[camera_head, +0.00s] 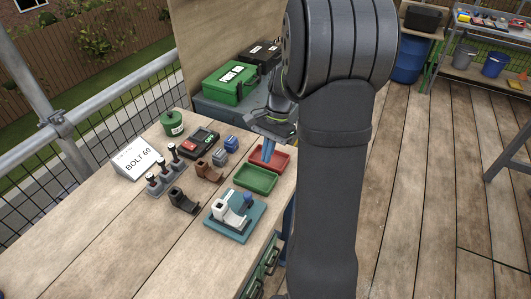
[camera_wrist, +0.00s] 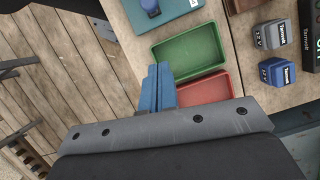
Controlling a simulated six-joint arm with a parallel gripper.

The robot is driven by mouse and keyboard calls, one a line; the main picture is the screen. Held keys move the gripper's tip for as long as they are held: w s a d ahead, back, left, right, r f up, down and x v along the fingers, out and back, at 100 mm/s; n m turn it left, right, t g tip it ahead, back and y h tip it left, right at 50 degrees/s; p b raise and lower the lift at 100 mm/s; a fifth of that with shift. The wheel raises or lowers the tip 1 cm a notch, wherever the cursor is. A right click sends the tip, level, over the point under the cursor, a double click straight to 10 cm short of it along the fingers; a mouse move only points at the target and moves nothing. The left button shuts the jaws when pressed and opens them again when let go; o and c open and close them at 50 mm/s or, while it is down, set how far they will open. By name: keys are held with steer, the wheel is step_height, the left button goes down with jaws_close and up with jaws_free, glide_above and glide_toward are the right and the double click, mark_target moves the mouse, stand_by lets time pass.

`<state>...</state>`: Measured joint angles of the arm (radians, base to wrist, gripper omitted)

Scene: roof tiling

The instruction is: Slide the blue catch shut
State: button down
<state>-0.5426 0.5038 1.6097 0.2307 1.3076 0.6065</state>
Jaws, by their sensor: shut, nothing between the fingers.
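A teal board (camera_head: 232,228) lies near the bench's front edge and carries a white fitting (camera_head: 224,208). A small dark blue piece, apparently the blue catch (camera_head: 248,199), stands at the board's right side. It also shows at the top edge of the wrist view (camera_wrist: 150,6), partly cut off. I cannot tell the catch's position from these frames. My gripper (camera_head: 267,152) has blue fingers, closed together and empty. It is over the trays, behind the board and apart from the catch. In the wrist view the shut fingers (camera_wrist: 151,88) point toward the green tray.
A green first-aid case (camera_head: 231,80) is behind.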

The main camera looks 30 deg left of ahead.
mark_target(248, 195)
steer(key=x, duration=0.6)
steer(key=s, duration=0.1)
steer(key=s+f, duration=0.1)
steer(key=s, duration=0.1)
steer(key=shift+s+a, duration=0.1)
steer(key=shift+a, duration=0.15)
steer(key=shift+s+a, duration=0.1)
steer(key=shift+s, duration=0.35)
steer(key=shift+s, duration=1.55)
